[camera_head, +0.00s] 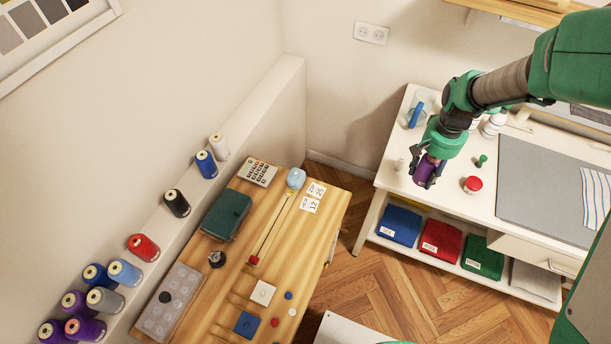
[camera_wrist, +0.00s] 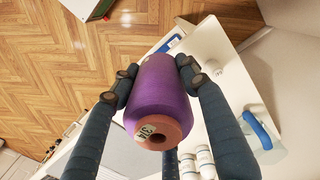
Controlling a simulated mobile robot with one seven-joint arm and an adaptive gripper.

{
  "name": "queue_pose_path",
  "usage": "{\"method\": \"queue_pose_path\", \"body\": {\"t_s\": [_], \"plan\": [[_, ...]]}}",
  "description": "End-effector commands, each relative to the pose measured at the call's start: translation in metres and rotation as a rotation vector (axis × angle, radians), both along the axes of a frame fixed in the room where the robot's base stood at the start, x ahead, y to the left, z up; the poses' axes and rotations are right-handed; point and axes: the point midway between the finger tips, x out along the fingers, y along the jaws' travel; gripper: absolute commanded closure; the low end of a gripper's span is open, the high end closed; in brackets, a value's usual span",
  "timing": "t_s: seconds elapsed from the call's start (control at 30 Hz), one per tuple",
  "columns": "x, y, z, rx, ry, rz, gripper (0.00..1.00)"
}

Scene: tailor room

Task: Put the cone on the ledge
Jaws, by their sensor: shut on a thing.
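The cone is a purple thread cone with a brown-orange end. It shows in the head view (camera_head: 427,170) and large in the wrist view (camera_wrist: 162,92). My gripper (camera_head: 429,175) is shut on the cone, with a finger on each side of it in the wrist view (camera_wrist: 160,78). It holds the cone over the left part of the white table (camera_head: 455,190). The ledge (camera_head: 190,205) runs along the left wall behind the wooden table, far from my gripper. Several thread cones stand on it, among them white, blue, black, red and purple ones.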

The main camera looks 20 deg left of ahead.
Motion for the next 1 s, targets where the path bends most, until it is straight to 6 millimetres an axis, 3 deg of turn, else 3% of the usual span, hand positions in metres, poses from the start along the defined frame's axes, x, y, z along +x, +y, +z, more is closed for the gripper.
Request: {"method": "queue_pose_path", "body": {"t_s": [0.27,0.5,0.77,1.0], "plan": [[0.02,0.088,0.007,0.0,0.0,0.122,0.86],[0.026,0.171,0.01,-0.001,0.001,0.229,0.86],[0.018,0.264,0.012,-0.002,0.002,0.345,0.86],[-0.002,0.352,0.012,-0.001,0.001,0.451,0.86]]}}
